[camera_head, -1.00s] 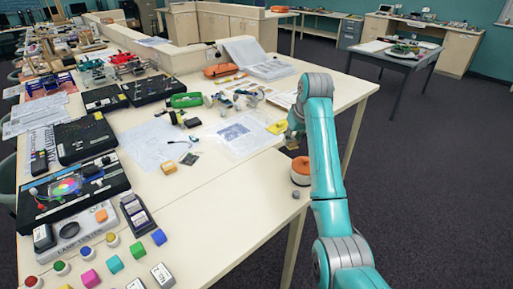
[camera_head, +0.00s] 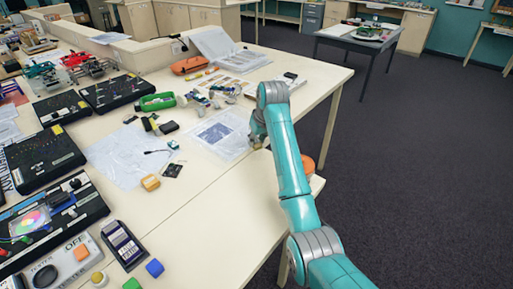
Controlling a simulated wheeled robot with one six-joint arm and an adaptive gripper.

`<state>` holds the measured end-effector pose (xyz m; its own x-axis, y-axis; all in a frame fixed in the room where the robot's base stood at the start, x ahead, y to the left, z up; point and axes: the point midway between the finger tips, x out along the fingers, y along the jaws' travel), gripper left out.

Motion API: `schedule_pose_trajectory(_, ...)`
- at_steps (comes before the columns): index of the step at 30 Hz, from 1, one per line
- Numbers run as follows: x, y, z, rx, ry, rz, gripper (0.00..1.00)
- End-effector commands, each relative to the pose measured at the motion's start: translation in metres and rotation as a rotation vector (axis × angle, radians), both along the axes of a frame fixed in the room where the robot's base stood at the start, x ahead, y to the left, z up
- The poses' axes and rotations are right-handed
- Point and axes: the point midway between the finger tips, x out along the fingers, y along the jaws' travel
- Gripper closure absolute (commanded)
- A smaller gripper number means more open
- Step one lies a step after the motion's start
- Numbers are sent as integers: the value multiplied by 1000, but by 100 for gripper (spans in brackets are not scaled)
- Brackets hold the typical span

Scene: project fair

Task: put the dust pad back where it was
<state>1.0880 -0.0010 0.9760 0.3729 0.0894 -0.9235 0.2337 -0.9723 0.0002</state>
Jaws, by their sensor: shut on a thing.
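My gripper (camera_head: 257,143) is at the end of the teal arm, low over the right part of the long pale table, beside the right edge of a clear plastic sleeve (camera_head: 222,134). It is shut on a small tan-brown thing, of which only a sliver shows below the jaws; this appears to be the dust pad. My wrist hides most of it, and I cannot tell whether it touches the tabletop.
An orange round thing (camera_head: 308,165) is partly behind my arm at the table's right edge. The near right tabletop (camera_head: 225,215) is bare.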

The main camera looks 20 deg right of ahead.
Motion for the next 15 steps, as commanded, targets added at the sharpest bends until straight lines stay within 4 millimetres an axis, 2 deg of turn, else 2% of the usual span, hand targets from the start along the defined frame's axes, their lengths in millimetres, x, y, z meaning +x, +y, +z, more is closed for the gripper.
schedule_pose_trajectory(9,0,0,-35,0,2,0,100)
schedule_pose_trajectory(15,0,0,-36,0,0,0,100)
